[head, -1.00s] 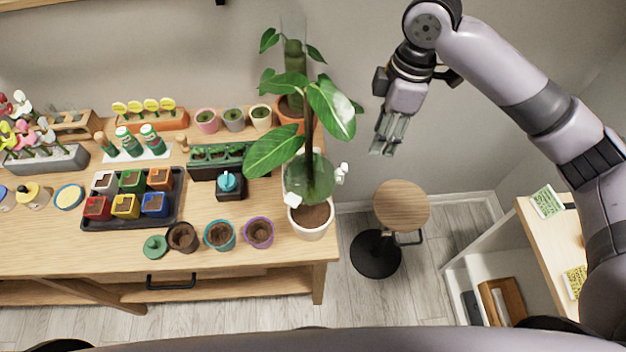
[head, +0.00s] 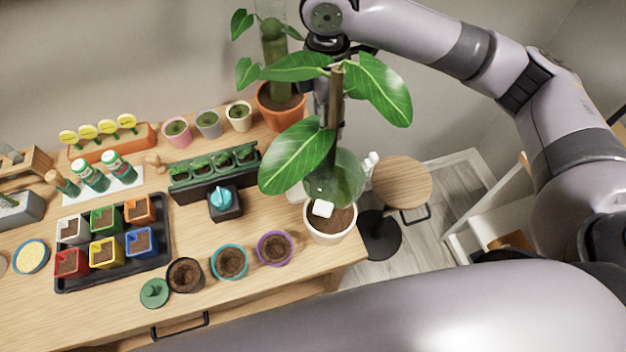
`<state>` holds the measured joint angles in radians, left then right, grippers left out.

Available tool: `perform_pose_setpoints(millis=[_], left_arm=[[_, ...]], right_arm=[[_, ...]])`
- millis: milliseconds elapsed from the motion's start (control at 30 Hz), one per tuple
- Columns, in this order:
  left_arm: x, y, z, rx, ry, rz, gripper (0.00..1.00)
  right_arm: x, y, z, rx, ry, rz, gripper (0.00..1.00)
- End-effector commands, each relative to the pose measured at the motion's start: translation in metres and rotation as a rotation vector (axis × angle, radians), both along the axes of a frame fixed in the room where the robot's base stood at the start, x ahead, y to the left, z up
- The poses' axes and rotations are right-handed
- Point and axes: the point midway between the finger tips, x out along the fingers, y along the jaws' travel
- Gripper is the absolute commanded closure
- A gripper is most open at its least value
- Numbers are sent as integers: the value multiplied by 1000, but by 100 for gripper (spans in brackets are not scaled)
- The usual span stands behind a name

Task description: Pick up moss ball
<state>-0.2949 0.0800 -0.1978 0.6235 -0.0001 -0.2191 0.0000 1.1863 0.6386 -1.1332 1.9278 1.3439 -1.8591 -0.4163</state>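I cannot make out a moss ball for certain. A round, see-through green globe (head: 335,180) sits among the stem and leaves of the large potted plant (head: 297,157), above its white pot (head: 330,228). A green knobbed disc (head: 155,293) lies on the table beside the small pots. My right gripper (head: 322,98) reaches down behind the large leaves, above the globe; its fingertips are hidden by the plant. My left gripper is out of view.
The wooden table (head: 225,300) holds a black tray (head: 160,264) of coloured pots, several round pots, a green planter (head: 215,172) and an orange-potted plant (head: 281,108). A round stool (head: 402,183) stands to the right. Large leaves crowd my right gripper.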

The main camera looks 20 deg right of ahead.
Motion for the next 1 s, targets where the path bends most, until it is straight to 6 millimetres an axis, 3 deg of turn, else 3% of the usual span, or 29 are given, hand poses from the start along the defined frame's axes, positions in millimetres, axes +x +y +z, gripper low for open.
perform_pose_setpoints(millis=[33,100,233,367,567,800,1000], left_arm=[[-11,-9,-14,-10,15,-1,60],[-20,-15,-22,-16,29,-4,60],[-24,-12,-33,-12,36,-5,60],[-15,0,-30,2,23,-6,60],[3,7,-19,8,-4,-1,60],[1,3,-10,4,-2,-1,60],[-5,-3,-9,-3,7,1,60]], right_arm=[[0,0,-13,0,0,0,61],[0,0,-21,1,0,0,61],[0,1,-32,1,0,0,61],[0,0,-43,0,3,-1,61],[-1,0,-83,-1,5,0,61],[0,1,-132,0,3,0,61],[1,2,-151,1,0,0,61]])
